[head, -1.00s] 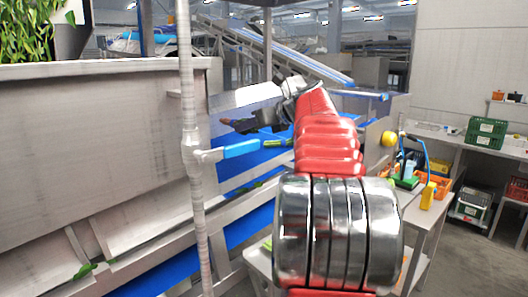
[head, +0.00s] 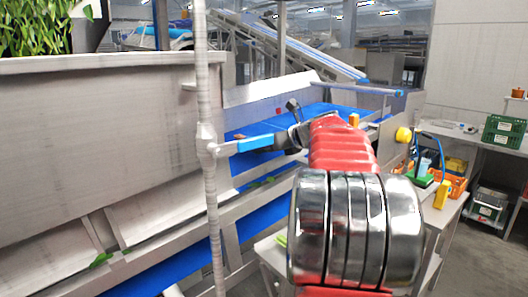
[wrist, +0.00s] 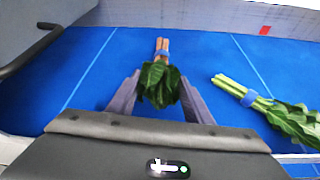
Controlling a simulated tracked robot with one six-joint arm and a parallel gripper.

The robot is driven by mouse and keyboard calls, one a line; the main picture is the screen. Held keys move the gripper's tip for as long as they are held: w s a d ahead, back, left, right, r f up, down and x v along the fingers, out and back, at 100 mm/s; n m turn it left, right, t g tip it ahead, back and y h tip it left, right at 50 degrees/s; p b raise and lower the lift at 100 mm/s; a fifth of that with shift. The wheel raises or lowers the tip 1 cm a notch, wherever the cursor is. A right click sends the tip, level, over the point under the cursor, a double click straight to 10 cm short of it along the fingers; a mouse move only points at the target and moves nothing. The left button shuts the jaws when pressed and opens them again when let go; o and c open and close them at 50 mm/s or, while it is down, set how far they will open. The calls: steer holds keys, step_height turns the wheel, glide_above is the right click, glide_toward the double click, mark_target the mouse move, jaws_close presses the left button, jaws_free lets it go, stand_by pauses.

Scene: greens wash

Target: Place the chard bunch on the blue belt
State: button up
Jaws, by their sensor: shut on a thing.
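The chard bunch (wrist: 160,80), with dark green leaves, pinkish-brown stems and a blue band, is between the fingers of my gripper (wrist: 159,76) in the wrist view. My gripper is shut on its leafy part, and the stems point away. The blue belt (wrist: 90,85) spreads beneath it; I cannot tell whether the bunch touches the belt. In the head view the belt (head: 262,215) shows behind the rails, and my gripper (head: 285,138) is over its upper part, with the bunch hidden.
A second leafy bunch (wrist: 270,105) with pale green stems and a blue band lies on the belt to the right. A grey upright post (head: 208,170) stands left of my arm. A side table (head: 440,205) with orange crates is at right. Belt left of the held bunch is clear.

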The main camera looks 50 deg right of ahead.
step_height(320, 180, down, 2)
steer(key=shift+f, duration=0.1)
steer(key=o, duration=1.1)
steer(key=v, duration=1.2)
steer(key=shift+s, duration=0.15)
stand_by(0.4)
